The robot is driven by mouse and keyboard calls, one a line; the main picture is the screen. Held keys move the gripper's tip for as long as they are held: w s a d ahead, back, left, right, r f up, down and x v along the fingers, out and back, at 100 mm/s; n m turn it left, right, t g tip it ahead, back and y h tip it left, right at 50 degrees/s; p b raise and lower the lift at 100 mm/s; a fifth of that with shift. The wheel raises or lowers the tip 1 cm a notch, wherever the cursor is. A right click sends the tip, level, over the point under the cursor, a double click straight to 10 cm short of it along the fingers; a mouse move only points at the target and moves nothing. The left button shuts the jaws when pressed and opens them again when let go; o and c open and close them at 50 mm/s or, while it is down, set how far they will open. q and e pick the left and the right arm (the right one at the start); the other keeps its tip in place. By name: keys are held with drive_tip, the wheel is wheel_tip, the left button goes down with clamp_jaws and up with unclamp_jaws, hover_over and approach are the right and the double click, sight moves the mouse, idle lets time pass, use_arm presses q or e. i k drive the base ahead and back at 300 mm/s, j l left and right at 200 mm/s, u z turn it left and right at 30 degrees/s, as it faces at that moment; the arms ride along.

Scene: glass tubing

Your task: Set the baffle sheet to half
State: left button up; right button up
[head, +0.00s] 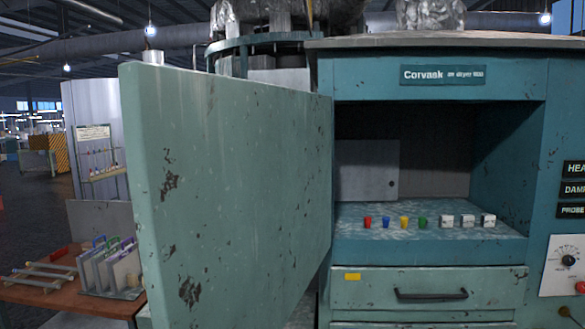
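A flat light-grey sheet (367,171), which looks like the baffle sheet, stands upright inside the open chamber of the teal cabinet (432,85). It covers the left part of the chamber's back, and a small dark hole shows near its right edge. The darker back wall (435,170) shows to its right. The open door (230,190) may hide the sheet's left edge. Neither of my grippers is in view.
Small red, blue, yellow and green pieces (404,222) and white blocks (468,220) stand on the chamber floor. A drawer (430,289) is shut below. A dial (568,260) is at right. A table (60,290) with a rack of panels (112,266) is at left.

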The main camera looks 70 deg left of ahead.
sight(364, 170)
drive_tip(key=i+j+u, duration=0.15)
drive_tip(key=u, duration=0.3)
drive_tip(key=i+u, duration=0.65)
drive_tip(key=u, duration=0.25)
drive_tip(key=i+l+u, duration=0.25)
drive_tip(key=u, duration=0.15)
drive_tip(key=i+u, duration=0.15)
drive_tip(key=u, duration=0.35)
